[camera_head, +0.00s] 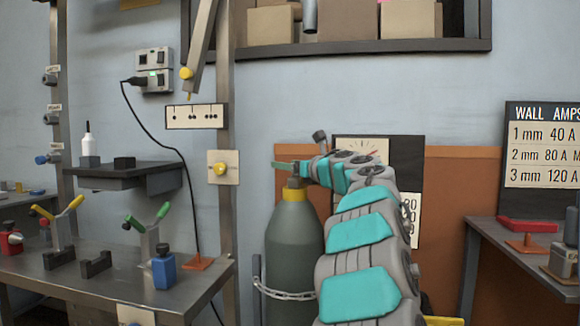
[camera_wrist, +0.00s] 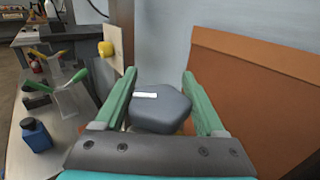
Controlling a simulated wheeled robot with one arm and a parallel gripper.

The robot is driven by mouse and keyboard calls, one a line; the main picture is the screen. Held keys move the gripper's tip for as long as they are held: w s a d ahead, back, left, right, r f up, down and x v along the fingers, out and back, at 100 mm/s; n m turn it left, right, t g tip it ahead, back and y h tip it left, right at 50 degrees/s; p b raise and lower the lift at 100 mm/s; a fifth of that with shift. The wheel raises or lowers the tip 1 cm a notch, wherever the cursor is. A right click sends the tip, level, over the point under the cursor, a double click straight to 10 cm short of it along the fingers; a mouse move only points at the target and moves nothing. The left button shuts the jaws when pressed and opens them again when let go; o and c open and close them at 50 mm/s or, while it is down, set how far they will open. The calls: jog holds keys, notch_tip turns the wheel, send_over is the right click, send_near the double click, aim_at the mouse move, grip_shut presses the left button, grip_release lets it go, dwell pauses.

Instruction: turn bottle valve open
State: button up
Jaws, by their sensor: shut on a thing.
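The grey gas bottle (camera_head: 293,250) stands upright against the wall, with a yellow collar (camera_head: 293,194) at its neck. My gripper (camera_head: 284,166) is at the top of the bottle, and my arm covers the bottle's right side. In the wrist view the bottle valve knob (camera_wrist: 162,110) is dark grey and many-sided, with a white mark on top. It sits between the two green fingers of my gripper (camera_wrist: 159,75), which are shut on its sides. In the head view the knob is mostly hidden by my gripper.
A chain (camera_head: 285,293) runs around the bottle. A metal bench (camera_head: 110,275) with clamps and a blue bottle (camera_head: 163,269) stands at the left. A post with a yellow button (camera_head: 220,168) rises beside the bottle. Another bench (camera_head: 530,250) is at the right.

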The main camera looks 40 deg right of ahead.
jog(key=shift+a+n+y, duration=0.1)
jog(key=shift+n+y, duration=0.2)
jog(key=shift+y, duration=0.2)
jog(key=o, duration=1.3)
jog(key=shift+o, duration=0.2)
jog(key=shift+r, duration=0.1)
jog(key=shift+r+p, duration=0.85)
jog(key=shift+r, duration=0.9)
jog(key=shift+s+a+f+b, duration=0.1)
jog(key=shift+s+a+b, duration=0.35)
jog(key=shift+s, duration=0.4)
jog(key=s+a+r, duration=0.1)
jog(key=s+a, duration=0.6)
jog(key=s, duration=0.5)
jog(key=shift+r+b, duration=0.25)
jog(key=shift+b, duration=0.15)
